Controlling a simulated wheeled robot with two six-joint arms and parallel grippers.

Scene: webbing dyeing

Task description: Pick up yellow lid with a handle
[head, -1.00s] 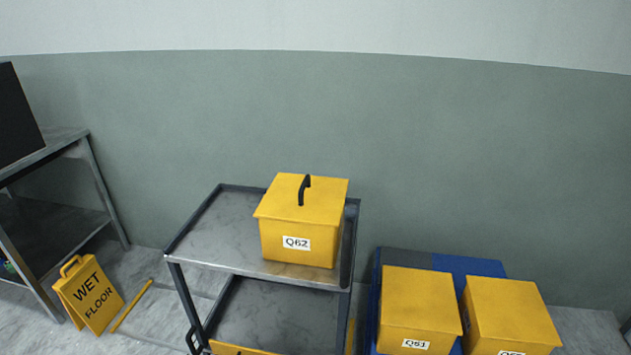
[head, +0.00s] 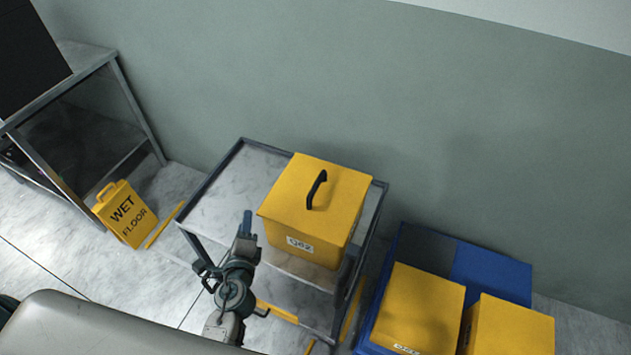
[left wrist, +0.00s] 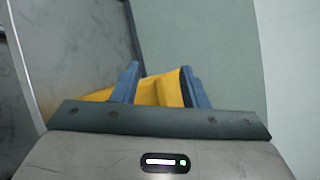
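The yellow lid (head: 293,187) with a black arched handle (head: 316,189) sits closed on the yellow box (head: 315,250) labelled Q62, on the cart's top shelf. My left gripper (head: 247,222) is to the left of the box in the head view, apart from it and from the handle. In the left wrist view the blue fingers of the left gripper (left wrist: 160,82) are spread with nothing held. Part of a yellow surface (left wrist: 168,92) shows beyond and between them; the handle cannot be seen there. My right gripper is not in view.
The metal cart (head: 225,205) has raised rims. Two other yellow boxes (head: 420,305) (head: 512,328) stand on a blue base (head: 490,272) at the right. A wet floor sign (head: 125,213) stands at the left beside a metal table (head: 85,70). The wall is behind.

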